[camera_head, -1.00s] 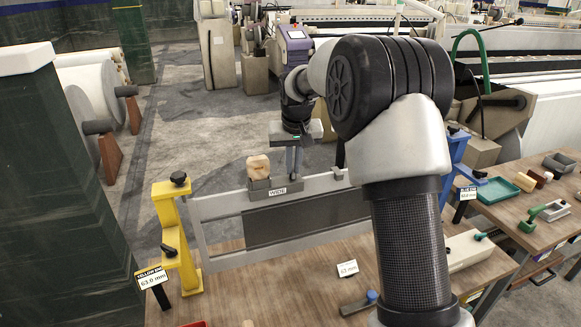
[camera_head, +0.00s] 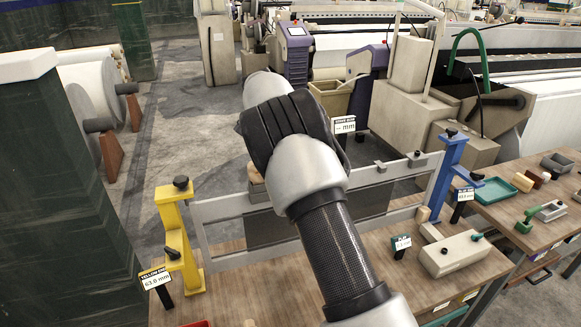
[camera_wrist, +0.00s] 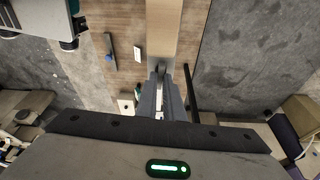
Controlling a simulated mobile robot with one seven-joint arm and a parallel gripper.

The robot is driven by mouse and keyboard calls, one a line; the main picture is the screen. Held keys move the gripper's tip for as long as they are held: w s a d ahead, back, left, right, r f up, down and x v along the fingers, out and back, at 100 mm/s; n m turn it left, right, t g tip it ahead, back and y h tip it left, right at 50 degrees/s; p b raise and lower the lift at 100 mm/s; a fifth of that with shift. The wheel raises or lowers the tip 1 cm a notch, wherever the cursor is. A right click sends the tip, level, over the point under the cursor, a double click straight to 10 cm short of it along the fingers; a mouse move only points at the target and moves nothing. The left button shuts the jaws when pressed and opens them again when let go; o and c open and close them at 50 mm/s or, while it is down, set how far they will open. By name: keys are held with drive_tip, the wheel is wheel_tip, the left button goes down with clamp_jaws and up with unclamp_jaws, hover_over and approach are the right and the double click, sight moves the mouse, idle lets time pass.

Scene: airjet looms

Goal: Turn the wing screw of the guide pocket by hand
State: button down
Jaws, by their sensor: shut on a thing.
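A grey frame (camera_head: 222,209) spans between a yellow end stand (camera_head: 180,235) and a blue end stand (camera_head: 445,180). In the head view my arm hides my gripper and most of the guide pocket. A wooden block (camera_head: 256,183) peeks out beside my arm, above the frame's top bar. In the wrist view a beige block (camera_wrist: 161,28), apparently the same one, lies beyond my fingertips. My gripper (camera_wrist: 162,80) points down and is closed around a small greyish part. That part is mostly hidden between the fingers, so I cannot tell whether it is the wing screw.
The wooden table (camera_head: 235,285) carries a white box (camera_head: 455,253) with a green knob and a small card (camera_head: 400,243). A blue-ended tool (camera_wrist: 110,50) lies there in the wrist view. A side table (camera_head: 545,220) with a green tray (camera_head: 497,190) is right.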

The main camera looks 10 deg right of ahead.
drive_tip(key=c, duration=1.9)
unclamp_jaws()
drive_tip(key=shift+c, duration=0.2)
drive_tip(key=shift+r, duration=1.05)
